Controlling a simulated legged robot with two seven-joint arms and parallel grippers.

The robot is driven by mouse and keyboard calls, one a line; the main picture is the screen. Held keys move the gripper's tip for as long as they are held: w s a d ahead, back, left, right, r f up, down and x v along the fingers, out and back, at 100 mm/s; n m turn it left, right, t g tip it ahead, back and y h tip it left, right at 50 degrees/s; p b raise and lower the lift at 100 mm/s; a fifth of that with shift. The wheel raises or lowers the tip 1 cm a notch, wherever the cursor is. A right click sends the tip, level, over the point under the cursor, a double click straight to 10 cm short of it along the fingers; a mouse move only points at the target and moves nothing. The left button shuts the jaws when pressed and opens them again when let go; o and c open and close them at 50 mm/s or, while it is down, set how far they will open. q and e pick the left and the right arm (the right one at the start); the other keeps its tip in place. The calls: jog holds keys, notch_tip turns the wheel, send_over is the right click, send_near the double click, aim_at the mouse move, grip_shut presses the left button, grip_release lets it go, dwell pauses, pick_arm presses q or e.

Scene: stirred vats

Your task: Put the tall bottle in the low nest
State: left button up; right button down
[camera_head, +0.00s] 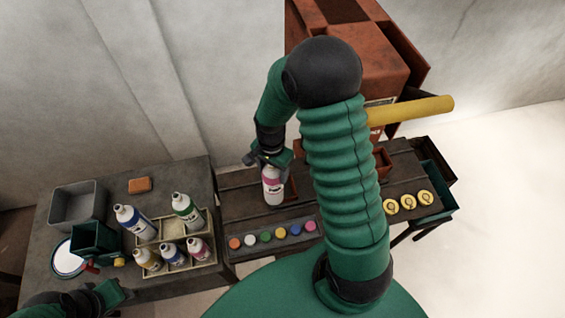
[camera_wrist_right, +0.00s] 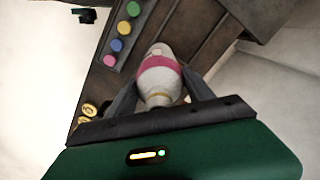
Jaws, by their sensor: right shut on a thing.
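My right gripper (camera_head: 268,160) is shut on a white bottle with a pink label (camera_head: 272,188), gripping it near its top. The bottle is roughly upright over the dark wooden table; I cannot tell if its base touches the wood. In the right wrist view the bottle (camera_wrist_right: 160,75) sits between the two fingers of the gripper (camera_wrist_right: 158,98). A beige rack (camera_head: 203,266) holds several bottles, with a blue-labelled one (camera_head: 132,220) and a green-labelled one (camera_head: 188,211) at its back. I cannot tell which place is the low nest. My left gripper (camera_head: 112,293) is low at the left.
A strip of coloured caps (camera_head: 265,237) lies in front of the held bottle. Yellow discs (camera_head: 408,201) lie at the right. A grey bin (camera_head: 78,203), dark green container (camera_head: 96,240) and orange block (camera_head: 139,185) occupy the left table. A rusty red machine (camera_head: 385,60) stands behind.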

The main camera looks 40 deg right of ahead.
jog(key=w+d+f+p, duration=0.1)
jog(key=d+f+p, duration=0.1)
jog(key=d+f, duration=0.2)
jog(key=shift+w+d+p, duration=0.25)
jog(key=shift+d+p, duration=0.15)
jog(key=shift+d, duration=0.2)
jog(key=c, duration=0.8)
grip_release()
jog(key=shift+c, duration=0.2)
jog(key=o, duration=0.4)
jog(key=shift+s+a, duration=0.1)
jog(key=shift+s, duration=0.05)
jog(key=shift+o, duration=0.2)
